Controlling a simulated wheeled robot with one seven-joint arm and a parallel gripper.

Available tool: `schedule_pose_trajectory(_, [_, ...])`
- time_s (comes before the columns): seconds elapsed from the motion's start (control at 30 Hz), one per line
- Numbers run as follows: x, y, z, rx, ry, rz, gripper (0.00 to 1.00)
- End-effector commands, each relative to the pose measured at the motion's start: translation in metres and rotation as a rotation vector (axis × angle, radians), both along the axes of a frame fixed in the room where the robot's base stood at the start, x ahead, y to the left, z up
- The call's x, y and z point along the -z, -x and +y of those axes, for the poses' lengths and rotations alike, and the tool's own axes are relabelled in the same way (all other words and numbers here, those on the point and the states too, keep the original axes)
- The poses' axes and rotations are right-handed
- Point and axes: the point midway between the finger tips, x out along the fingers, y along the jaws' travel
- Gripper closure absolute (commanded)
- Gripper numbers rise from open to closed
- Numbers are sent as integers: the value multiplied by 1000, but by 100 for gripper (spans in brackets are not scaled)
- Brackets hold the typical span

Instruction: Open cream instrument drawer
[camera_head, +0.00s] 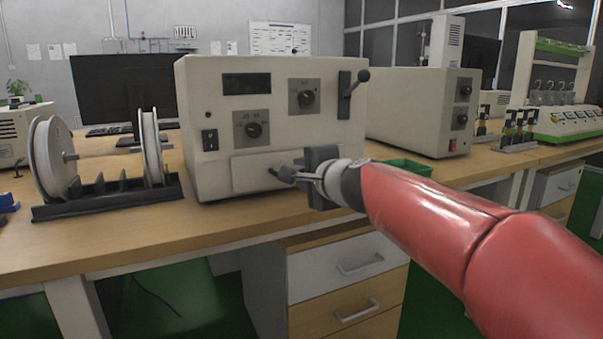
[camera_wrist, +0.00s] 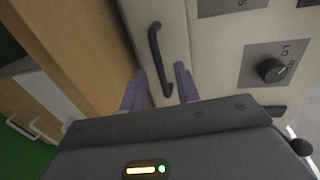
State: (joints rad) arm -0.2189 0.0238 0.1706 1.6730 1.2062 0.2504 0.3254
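The cream instrument (camera_head: 225,135) stands on the wooden bench, with a display, knobs and a lever on its front. Its drawer (camera_head: 250,172) is a pale panel low on that front and looks flush, with no gap visible. The dark bar handle (camera_wrist: 154,45) shows clearly in the wrist view; in the head view my gripper partly covers it. My gripper (camera_head: 297,174) is at the right part of the drawer front. In the wrist view its two purple fingers (camera_wrist: 160,84) are apart, one on each side of the handle's near end. Gaps remain between fingers and handle; contact cannot be told.
A spool rack (camera_head: 110,190) stands left of the instrument. A second cream box (camera_head: 420,108) and a green tray (camera_head: 408,166) are to the right. The bench's front edge (camera_head: 230,232) runs below, over a drawer cabinet (camera_head: 335,268). Bench space before the instrument is clear.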

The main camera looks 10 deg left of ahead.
Motion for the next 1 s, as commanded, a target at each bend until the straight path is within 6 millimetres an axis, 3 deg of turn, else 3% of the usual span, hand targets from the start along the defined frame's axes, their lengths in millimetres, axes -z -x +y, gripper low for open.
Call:
schedule_pose_trajectory(0.4, [3,-10,8,-1,1,-1,68])
schedule_pose_trajectory(0.67, [3,-10,8,-1,1,-1,100])
schedule_pose_trajectory(1.0, [3,-10,8,-1,2,0,100])
